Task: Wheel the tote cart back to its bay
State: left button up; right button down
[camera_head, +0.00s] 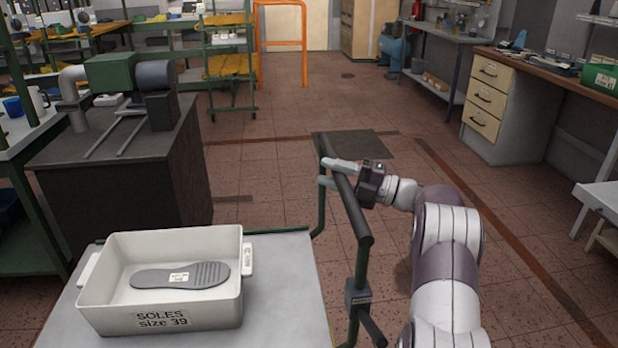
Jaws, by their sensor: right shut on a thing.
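The tote cart (290,290) is at the bottom of the head view, with a light grey top in a green frame. A white tote (190,315) marked "SOLES size 39" stands on it and holds a grey sole (180,276). The cart's dark push bar (357,215) rises at its right side. My right gripper (340,174) is shut on the push bar near its far end, with the arm coming from the lower right. My left gripper is not in view.
A dark machine bench (125,175) stands close on the left. A drawer cabinet (488,97) and workbench stand at the right. A dark floor mat (355,145) lies beyond the cart. A green wheeled rack (232,65) and an orange frame (282,45) stand farther back. The middle aisle floor is clear.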

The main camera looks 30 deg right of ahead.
jog(key=shift+s+d+f, duration=0.1)
jog(key=shift+d+f, duration=0.05)
jog(key=shift+d, duration=0.35)
jog(key=shift+d+r, duration=0.1)
jog(key=shift+r, duration=0.1)
jog(key=c, duration=1.1)
grip_release()
jog(key=shift+o, duration=1.3)
jog(key=shift+s+d, duration=0.15)
jog(key=shift+d, duration=0.2)
jog(key=v, duration=1.3)
jog(key=shift+p, duration=0.3)
jog(key=shift+f, duration=0.15)
